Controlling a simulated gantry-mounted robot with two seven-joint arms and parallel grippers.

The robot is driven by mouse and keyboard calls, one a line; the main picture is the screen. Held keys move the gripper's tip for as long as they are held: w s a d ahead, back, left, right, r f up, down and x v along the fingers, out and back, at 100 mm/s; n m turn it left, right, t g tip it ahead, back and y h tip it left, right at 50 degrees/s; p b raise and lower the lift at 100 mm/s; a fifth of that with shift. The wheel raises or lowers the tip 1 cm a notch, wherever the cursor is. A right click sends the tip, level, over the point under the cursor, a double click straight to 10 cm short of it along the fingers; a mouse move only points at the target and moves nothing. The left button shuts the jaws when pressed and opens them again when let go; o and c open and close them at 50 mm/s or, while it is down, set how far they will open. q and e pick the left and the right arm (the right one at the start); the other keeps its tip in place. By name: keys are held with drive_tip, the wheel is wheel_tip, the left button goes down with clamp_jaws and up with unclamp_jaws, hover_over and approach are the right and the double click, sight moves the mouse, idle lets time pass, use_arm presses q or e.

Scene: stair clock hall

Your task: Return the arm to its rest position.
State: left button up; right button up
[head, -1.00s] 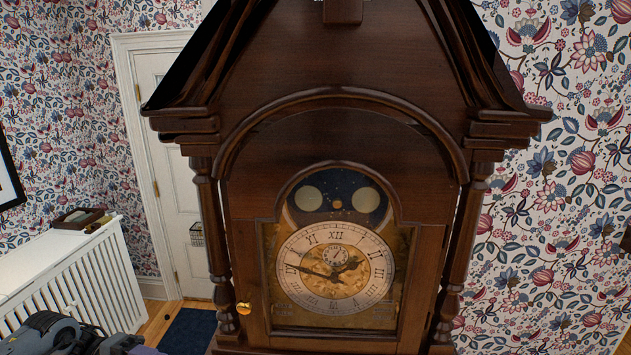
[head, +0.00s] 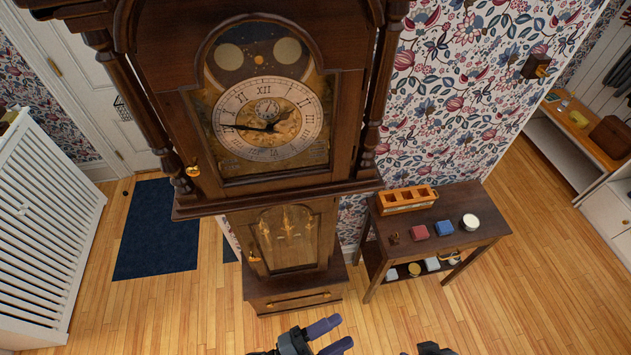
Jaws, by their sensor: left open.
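My left gripper (head: 330,337) shows at the bottom edge of the head view, in front of the tall clock's base. Its two purple fingertips are apart, with nothing between them. The rest of the left arm is cut off by the frame. A dark part of my right arm (head: 432,348) just shows at the bottom edge, to the right of the left gripper. Its fingers cannot be made out. The tall dark wooden clock (head: 292,190) stands upright ahead, with its dial door and lower case door closed.
A small side table (head: 448,213) right of the clock holds an orange compartment box (head: 407,199), red and blue blocks and a white cup (head: 470,222). A white slatted cover (head: 45,225) stands left. A dark blue mat (head: 157,229) lies on the otherwise open wooden floor.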

use_arm(q)
drive_tip(key=w+a+f+n+t+y, duration=0.1)
drive_tip(key=w+a+n+y, duration=0.1)
drive_tip(key=a+n+y, duration=0.6)
drive_tip(key=w+a+n+y, duration=0.3)
drive_tip(key=a+n+y, duration=0.25)
drive_tip(key=a, duration=0.55)
drive_tip(key=s+a+f+n+g+y, duration=0.3)
drive_tip(key=s+a+n+g, duration=0.2)
drive_tip(key=s, duration=0.4)
drive_tip(key=shift+a+g+p, duration=0.4)
drive_tip(key=shift+a+g, duration=0.2)
drive_tip(key=shift+a, duration=0.25)
drive_tip(key=shift+f+y, duration=0.1)
drive_tip(key=shift+y, duration=0.15)
